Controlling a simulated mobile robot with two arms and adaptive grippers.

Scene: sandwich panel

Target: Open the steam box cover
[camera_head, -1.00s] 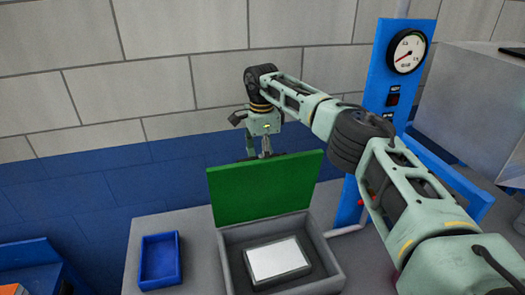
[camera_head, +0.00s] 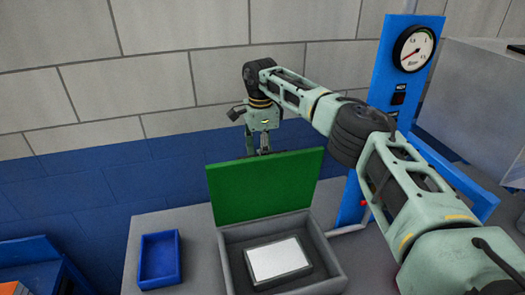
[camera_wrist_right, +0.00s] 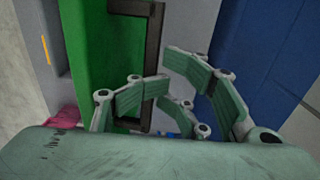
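The steam box (camera_head: 333,270) is a grey open-topped box on the table. Its green cover (camera_head: 265,190) stands raised along the back edge, so the inside shows. The cover also shows in the right wrist view (camera_wrist_right: 88,55), with a dark bar-shaped handle (camera_wrist_right: 152,45) beside it. My right gripper (camera_head: 265,146) is behind the cover's top edge, pointing down, its tips partly hidden. In the right wrist view its fingers (camera_wrist_right: 164,74) are apart with a gap between them; one overlaps the handle in the picture. I cannot tell whether it touches. My left gripper is out of view.
A white-topped block (camera_head: 277,260) lies inside the box. A blue tray (camera_head: 159,258) sits on the table to its left. A blue post with a gauge (camera_head: 414,48) stands at the right, behind my right arm. A brick wall (camera_head: 150,60) is behind.

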